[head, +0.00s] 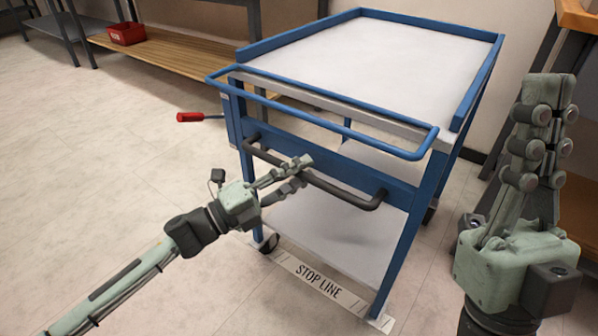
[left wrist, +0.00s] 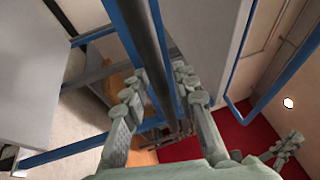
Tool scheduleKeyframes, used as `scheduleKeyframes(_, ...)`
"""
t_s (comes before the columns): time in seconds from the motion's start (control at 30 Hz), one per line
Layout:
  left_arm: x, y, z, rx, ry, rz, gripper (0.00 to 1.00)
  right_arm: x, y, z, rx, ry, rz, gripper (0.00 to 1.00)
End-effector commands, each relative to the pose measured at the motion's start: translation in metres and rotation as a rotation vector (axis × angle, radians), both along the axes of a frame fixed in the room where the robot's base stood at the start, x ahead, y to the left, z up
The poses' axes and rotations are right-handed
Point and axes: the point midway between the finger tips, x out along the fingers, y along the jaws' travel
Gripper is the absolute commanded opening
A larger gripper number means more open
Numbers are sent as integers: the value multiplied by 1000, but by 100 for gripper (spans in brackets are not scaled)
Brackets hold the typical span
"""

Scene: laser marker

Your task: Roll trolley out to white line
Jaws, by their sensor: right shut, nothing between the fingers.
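The blue trolley (head: 375,62) with grey shelves stands upright near the back wall. A dark handle (head: 345,190) crosses its near end below a blue rail; it also shows in the left wrist view (left wrist: 152,40). The white line (head: 300,271), marked STOP LINE, lies on the floor at the trolley's near end, between its near legs. My left gripper (head: 306,173) is at the dark handle, its fingers on either side of the bar in the left wrist view; whether they press on it is unclear. My right gripper (head: 545,92) is shut and empty, pointing up right of the trolley.
A red-handled lever (head: 190,117) sticks out left of the trolley. A wooden-shelved bench (head: 175,60) with a red bin (head: 127,33) stands at the back left. Another bench (head: 578,15) stands at the right edge. The floor in front and to the left is clear.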

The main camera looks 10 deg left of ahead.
Motion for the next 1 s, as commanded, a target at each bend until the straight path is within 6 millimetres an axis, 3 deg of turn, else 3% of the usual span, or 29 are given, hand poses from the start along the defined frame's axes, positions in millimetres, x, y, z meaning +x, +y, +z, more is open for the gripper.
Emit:
scheduleKeyframes(0.43,-6,7,-3,-1,4,2,36,0,0,1,-3,-3,-1,0)
scheduleKeyframes(1.0,-74,82,-21,1,2,1,36,0,0,1,-1,-1,-1,0)
